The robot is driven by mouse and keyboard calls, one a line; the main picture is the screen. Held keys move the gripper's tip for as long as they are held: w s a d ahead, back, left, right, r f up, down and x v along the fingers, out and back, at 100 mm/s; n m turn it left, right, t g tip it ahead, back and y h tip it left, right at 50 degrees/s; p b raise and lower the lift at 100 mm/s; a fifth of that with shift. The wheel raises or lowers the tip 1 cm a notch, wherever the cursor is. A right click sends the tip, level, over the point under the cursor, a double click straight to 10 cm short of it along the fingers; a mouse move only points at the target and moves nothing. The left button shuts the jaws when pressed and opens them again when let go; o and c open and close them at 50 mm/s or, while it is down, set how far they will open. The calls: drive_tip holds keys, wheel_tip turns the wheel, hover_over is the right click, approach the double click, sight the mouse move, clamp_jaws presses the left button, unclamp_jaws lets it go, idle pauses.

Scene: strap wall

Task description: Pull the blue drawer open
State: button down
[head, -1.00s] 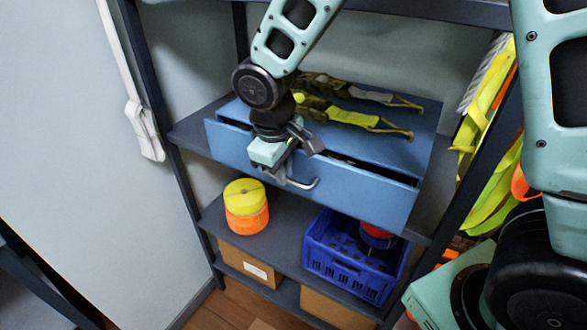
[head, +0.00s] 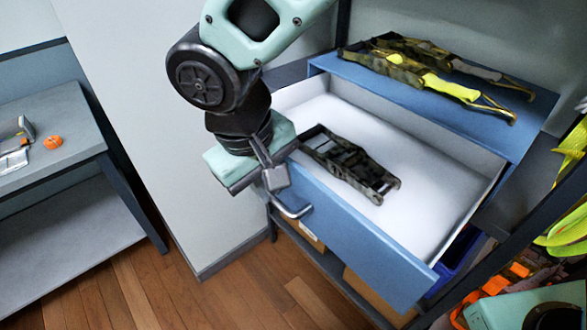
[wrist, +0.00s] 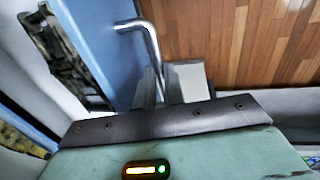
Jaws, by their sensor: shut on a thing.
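The blue drawer (head: 355,240) stands pulled well out of its blue cabinet in the head view, its white inside showing. A dark camouflage ratchet buckle (head: 350,162) lies on the drawer floor. The drawer's grey bar handle (head: 292,211) runs along the front. My gripper (head: 277,190) is at the handle's left end, shut on it. In the wrist view the handle (wrist: 150,38) runs down between the jaws of my gripper (wrist: 165,85), and the blue drawer front (wrist: 95,35) is beside it. The jaws partly hide the grip.
Straps with buckles (head: 430,72) lie on top of the blue cabinet (head: 420,100). A grey table (head: 70,125) with a small orange thing (head: 53,142) stands at the left. Wooden floor (head: 180,280) is clear in front. Yellow straps (head: 570,225) hang at the right.

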drive_tip(key=shift+s+a+r, duration=0.1)
drive_tip(key=shift+s+a, duration=0.5)
drive_tip(key=shift+a, duration=0.3)
drive_tip(key=c, duration=1.5)
unclamp_jaws()
drive_tip(key=r+b, duration=0.1)
drive_tip(key=r, duration=0.4)
drive_tip(key=s+a+r, duration=0.1)
drive_tip(key=r, duration=0.5)
drive_tip(key=s+a+r+b, duration=0.1)
drive_tip(key=r, duration=0.5)
drive_tip(key=shift+a+b, duration=0.25)
drive_tip(key=shift+b, duration=0.1)
